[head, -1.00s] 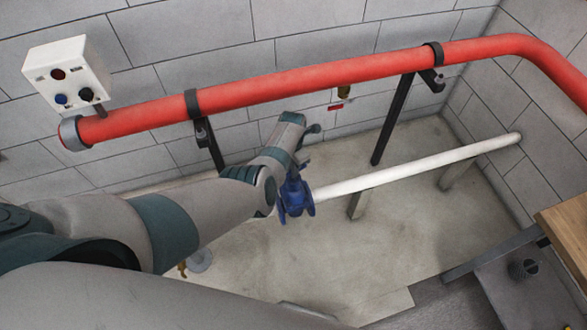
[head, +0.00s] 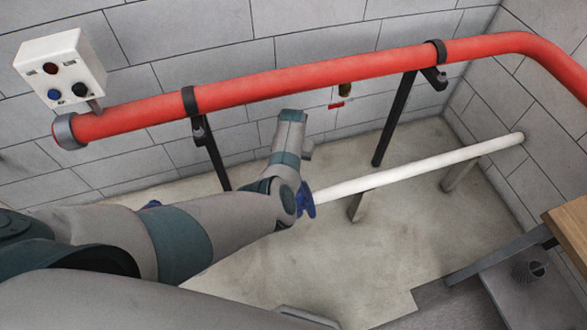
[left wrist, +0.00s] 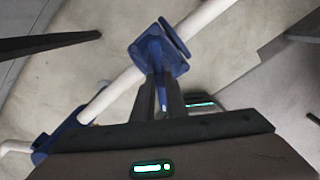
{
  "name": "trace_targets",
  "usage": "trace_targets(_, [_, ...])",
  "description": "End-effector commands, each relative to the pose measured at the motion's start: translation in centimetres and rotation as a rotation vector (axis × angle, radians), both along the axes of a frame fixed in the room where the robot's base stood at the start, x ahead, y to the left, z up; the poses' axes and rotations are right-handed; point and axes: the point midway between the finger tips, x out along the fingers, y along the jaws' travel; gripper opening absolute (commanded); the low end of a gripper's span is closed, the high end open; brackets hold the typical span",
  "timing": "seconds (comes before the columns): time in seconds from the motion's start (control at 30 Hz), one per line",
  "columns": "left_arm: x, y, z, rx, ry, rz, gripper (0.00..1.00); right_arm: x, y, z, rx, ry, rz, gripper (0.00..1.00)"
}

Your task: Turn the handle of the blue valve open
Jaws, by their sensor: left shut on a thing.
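The blue valve sits on a white pipe. In the head view only its blue flange (head: 307,200) shows, as my left arm covers the rest. In the left wrist view the valve (left wrist: 158,50) is at the upper middle. My left gripper (left wrist: 166,92) reaches up to it, its two dark fingers close together. A thin blue strip, which looks like the valve handle (left wrist: 162,97), lies between the fingers, and the gripper is shut on it. The fingertips are hidden in the head view. My right gripper is in neither view.
A thick red pipe (head: 330,78) on dark brackets runs along the block wall above the white pipe (head: 420,167). A white button box (head: 60,62) is at upper left. A wooden top (head: 568,225) stands at right. Another blue fitting (left wrist: 58,136) is on the pipe line.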

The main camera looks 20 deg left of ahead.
Motion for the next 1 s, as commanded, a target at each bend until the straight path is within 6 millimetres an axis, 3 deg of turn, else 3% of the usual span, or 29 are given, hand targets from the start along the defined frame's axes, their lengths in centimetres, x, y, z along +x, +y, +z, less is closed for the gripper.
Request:
trace_targets(0.4, [-0.11, -0.35, -0.03, -0.006, 0.003, 0.006, 0.00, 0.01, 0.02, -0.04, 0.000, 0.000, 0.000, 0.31])
trace_targets(0.43, [-0.10, -0.34, -0.02, -0.005, 0.003, 0.006, 0.20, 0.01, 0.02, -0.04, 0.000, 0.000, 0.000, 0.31])
trace_targets(0.5, [-0.08, -0.29, -0.02, -0.005, 0.003, 0.006, 0.31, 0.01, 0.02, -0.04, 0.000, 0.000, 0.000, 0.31])
trace_targets(1.0, [0.07, 0.40, 0.81, -0.001, 0.000, 0.006, 0.31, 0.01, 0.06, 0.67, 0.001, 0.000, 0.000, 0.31])
